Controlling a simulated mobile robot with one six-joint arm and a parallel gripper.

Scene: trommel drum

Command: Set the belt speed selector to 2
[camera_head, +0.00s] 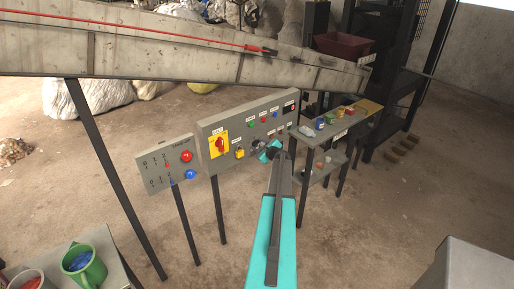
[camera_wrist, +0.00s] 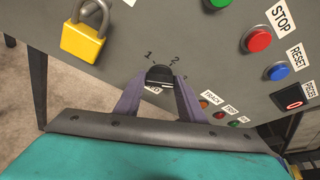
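The belt speed selector is a dark round knob (camera_wrist: 160,74) on the grey control panel (camera_wrist: 210,60), with marks 1 and 2 above it and another mark at its right. The label below it is mostly hidden. My gripper (camera_wrist: 161,82) has one finger on each side of the knob, with the tips at the panel face. The knob fills the gap between the tips, but I cannot tell whether they press on it. Its pointer direction is unclear. In the head view my gripper (camera_head: 259,146) reaches the lower middle of the panel (camera_head: 240,118) and covers the knob.
A padlock (camera_wrist: 83,42) hangs left of the knob. Red stop (camera_wrist: 257,39) and blue reset (camera_wrist: 278,71) buttons are at right, small lamps (camera_wrist: 219,115) below right. A smaller panel (camera_head: 165,163) stands left, a shelf with cups (camera_head: 338,122) right. A conveyor beam (camera_head: 180,48) runs above.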

